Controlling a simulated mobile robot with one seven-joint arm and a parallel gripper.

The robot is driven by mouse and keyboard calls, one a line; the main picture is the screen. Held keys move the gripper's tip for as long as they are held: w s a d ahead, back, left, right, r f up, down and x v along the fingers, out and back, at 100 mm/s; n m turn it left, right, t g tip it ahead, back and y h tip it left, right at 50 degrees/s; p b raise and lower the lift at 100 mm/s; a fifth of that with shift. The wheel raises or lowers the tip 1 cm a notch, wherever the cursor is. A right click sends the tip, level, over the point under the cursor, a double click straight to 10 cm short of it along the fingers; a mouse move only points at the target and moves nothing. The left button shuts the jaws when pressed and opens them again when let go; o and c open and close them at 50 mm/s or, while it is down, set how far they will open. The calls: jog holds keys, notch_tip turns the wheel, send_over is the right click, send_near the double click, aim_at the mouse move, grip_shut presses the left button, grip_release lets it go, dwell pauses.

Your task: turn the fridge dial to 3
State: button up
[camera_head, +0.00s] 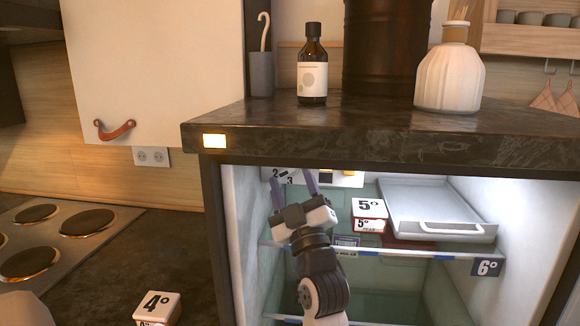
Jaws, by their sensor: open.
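The fridge stands open, with its lit white inside wall (242,235) in view. The dial (287,173) is on a pale panel under the fridge's top, at the upper left of the compartment. Figures 2 and 3 show on or beside it; its pointer setting is too small to tell. My gripper (292,180) reaches up into the fridge with its two purple fingers apart, one on each side of the dial in the picture. It holds nothing visible. Whether the fingers touch the dial cannot be told. The gripper hides the area below the dial.
A glass shelf (400,252) crosses below, carrying a box marked 5° (369,208) and a white tray (440,205) to the right. A 6° tag (487,267) hangs on the shelf edge. The dark top (350,130) overhangs. A 4° box (157,306) stands outside.

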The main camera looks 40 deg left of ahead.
jog(key=shift+w+a+r, duration=0.3)
jog(key=shift+a+r, duration=0.15)
jog(key=shift+a, duration=0.05)
jog(key=c, duration=0.9)
jog(key=shift+c, duration=0.2)
